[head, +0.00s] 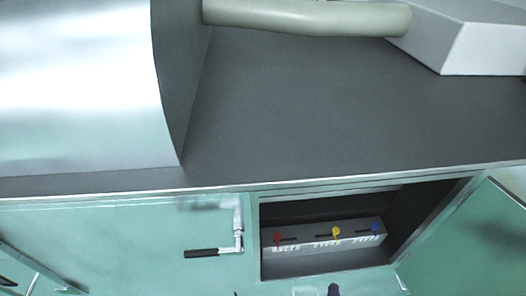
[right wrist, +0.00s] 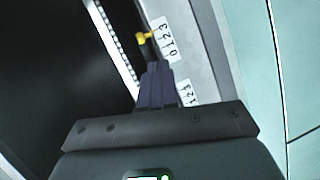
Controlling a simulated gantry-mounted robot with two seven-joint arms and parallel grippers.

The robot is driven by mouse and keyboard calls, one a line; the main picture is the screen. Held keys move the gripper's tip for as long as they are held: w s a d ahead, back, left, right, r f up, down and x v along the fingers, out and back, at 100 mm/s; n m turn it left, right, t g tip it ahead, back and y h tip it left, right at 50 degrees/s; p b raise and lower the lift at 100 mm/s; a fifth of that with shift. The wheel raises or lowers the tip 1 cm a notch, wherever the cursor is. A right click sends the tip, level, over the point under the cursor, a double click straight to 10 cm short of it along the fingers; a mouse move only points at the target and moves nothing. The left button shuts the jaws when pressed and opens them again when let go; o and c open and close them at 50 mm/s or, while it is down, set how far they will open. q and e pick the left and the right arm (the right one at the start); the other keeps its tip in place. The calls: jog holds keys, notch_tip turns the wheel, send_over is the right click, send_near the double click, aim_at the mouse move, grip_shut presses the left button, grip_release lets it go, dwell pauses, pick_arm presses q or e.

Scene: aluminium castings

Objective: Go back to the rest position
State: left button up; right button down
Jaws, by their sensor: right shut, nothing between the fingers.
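My right gripper (right wrist: 156,72) shows in the right wrist view with its dark fingers shut together and nothing between them. The fingertips point toward the yellow knob (right wrist: 146,36) on a grey control box with white number labels. I cannot tell how large the gap to the knob is. In the head view, only a small dark tip of my right gripper (head: 333,290) shows at the bottom edge, below the control box (head: 310,246). The box has a red knob (head: 277,238), a yellow knob and a blue knob (head: 375,227). My left gripper is not in view.
The control box sits inside an open cabinet recess below a dark worktop (head: 330,120). A green door (head: 480,240) stands open at right. A crank handle (head: 203,253) sticks out left of the recess. A large metal casing (head: 80,90) and a beige pipe (head: 300,16) are above.

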jog(key=s+r+m+g+y, duration=0.2)
jog(key=s+r+m+g, duration=0.1)
jog(key=s+m+g, duration=0.3)
jog(key=s+r+m+g+y, duration=0.3)
jog(key=s+r+m+g, duration=0.15)
jog(key=s, duration=0.35)
notch_tip(320, 180, up, 15)
jog(key=p, duration=1.6)
jog(key=shift+s+r+g, duration=0.15)
jog(key=shift+r+g, duration=0.05)
jog(key=shift+g, duration=0.15)
dwell(0.9)
dwell(0.7)
